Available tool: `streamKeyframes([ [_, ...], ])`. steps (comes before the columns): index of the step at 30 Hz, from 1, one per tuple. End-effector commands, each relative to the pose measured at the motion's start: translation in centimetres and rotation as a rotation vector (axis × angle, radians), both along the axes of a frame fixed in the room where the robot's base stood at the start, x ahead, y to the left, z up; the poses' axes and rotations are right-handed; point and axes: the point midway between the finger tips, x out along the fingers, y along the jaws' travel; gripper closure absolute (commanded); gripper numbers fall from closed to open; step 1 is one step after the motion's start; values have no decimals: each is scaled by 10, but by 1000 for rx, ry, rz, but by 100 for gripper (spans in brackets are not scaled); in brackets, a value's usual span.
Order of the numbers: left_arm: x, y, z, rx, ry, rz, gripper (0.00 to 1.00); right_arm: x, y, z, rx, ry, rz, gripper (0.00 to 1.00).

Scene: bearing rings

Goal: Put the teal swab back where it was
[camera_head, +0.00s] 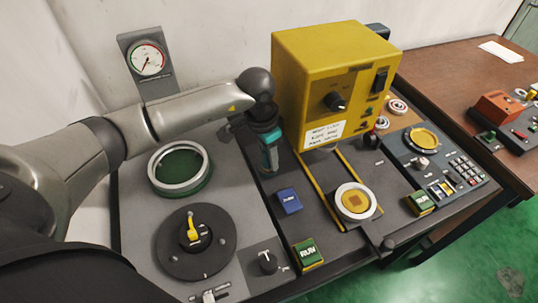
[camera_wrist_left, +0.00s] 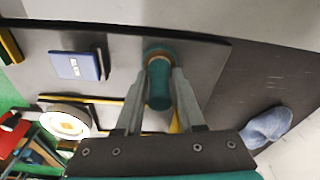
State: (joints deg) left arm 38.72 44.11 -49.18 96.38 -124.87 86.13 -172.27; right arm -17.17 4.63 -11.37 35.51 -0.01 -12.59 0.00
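My left gripper (camera_head: 268,170) points down over the dark panel, left of the yellow box. In the left wrist view the gripper (camera_wrist_left: 162,80) has a finger on each side of the teal swab (camera_wrist_left: 159,88) and appears shut on it. The swab is a short teal cylinder with a brownish ring around its far end. Whether that end touches the panel or a holder is unclear. In the head view the gripper and arm largely hide the swab. My right gripper is in neither view.
The yellow box (camera_head: 325,75) stands close to the right of my gripper. A blue block (camera_head: 288,201), a green RUN block (camera_head: 307,253) and a white ring (camera_head: 356,202) lie in front. A ringed green dish (camera_head: 180,168) and a black disc (camera_head: 196,243) are left.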

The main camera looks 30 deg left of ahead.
Motion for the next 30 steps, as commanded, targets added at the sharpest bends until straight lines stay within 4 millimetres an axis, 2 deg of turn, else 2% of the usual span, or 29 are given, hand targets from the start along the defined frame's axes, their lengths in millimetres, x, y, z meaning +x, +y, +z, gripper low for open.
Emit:
streamKeyframes([
  [1, 0, 0, 0, 0, 0, 0, 56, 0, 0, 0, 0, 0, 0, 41],
  [7, 0, 0, 0, 0, 0, 0, 34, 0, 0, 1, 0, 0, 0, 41],
  [18, 0, 0, 5, 0, 0, 1, 34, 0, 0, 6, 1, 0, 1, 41],
  [23, -2, 3, 34, 2, -6, -1, 34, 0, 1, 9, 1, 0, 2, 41],
  [30, -8, 6, 87, 2, -6, 0, 34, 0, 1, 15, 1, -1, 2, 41],
])
